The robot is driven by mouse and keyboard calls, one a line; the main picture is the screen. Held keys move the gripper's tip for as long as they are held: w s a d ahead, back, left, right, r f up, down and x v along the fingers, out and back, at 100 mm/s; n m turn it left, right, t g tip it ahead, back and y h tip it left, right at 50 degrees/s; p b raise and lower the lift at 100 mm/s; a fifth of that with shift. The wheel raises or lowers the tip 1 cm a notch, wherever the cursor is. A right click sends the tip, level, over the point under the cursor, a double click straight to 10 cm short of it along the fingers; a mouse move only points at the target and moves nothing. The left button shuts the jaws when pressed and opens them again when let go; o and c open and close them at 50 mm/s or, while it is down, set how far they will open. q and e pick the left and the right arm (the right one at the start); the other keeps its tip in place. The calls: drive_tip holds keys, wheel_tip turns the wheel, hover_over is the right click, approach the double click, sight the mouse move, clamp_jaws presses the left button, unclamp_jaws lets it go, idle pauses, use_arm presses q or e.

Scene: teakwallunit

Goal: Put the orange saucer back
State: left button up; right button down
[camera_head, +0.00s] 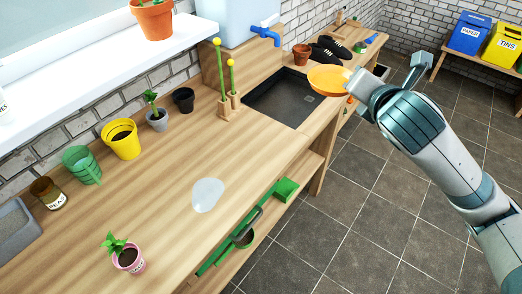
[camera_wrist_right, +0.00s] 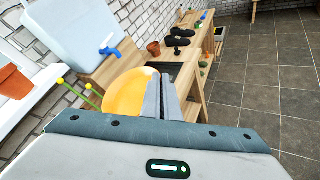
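The orange saucer (camera_head: 327,79) is off the bench, in front of the sink's right end in the head view. My right gripper (camera_head: 356,88) is shut on its right rim. In the right wrist view, the saucer (camera_wrist_right: 128,92) stands tilted beside the closed fingers (camera_wrist_right: 162,98), which cover part of its edge. The saucer's underside and the exact contact are hidden. A pale, flat round patch (camera_head: 207,195) lies on the wooden bench (camera_head: 165,215). My left gripper is in neither view.
A dark sink (camera_head: 283,97) is under a blue tap (camera_head: 265,34).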

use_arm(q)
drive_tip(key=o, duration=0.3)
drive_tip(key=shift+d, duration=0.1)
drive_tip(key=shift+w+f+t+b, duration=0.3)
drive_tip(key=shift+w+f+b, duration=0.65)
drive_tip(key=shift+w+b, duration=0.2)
use_arm(e)
drive_tip(key=w+a+f+n+y, duration=0.1)
drive_tip(key=a+f+n+y, duration=0.1)
drive_tip(key=f, duration=0.6)
drive_tip(key=a+f+n+g+y, duration=0.1)
drive_tip(key=a+f+n+y, duration=0.1)
drive_tip(key=f, duration=0.6)
drive_tip(key=shift+w+a+y, duration=0.35)
drive_tip(key=shift+a+y, duration=0.25)
drive_tip(key=shift+a, duration=0.25)
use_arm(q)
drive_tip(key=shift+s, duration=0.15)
use_arm(e)
drive_tip(key=shift+f, duration=0.1)
